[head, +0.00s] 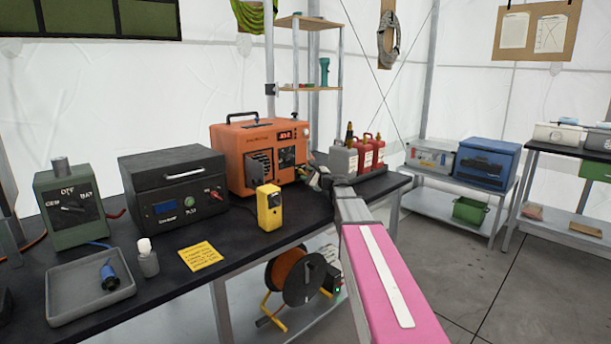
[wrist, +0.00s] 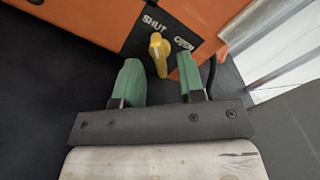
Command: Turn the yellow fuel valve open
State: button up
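The yellow fuel valve (wrist: 159,54) is on the dark panel of the orange generator (wrist: 95,22) in the wrist view. Its upper end is just below the word SHUT, and the word OPEN is to its right. My gripper (wrist: 160,78) is open, with one green finger left of the valve and the other to its right. The valve's lower part shows in the gap between the fingers, and no clear contact shows. In the head view my gripper (head: 317,178) is at the right side of the generator (head: 240,142); the valve cannot be made out clearly there.
Red and grey fuel cans (head: 368,152) stand close to the right of my gripper on the black bench (head: 225,222). A yellow handheld meter (head: 269,208) stands in front of the generator. A black box (head: 172,182) is left of it. The floor at the right is clear.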

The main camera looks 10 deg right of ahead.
jog(key=shift+w+a, duration=0.4)
jog(key=shift+w, duration=0.15)
grip_shut()
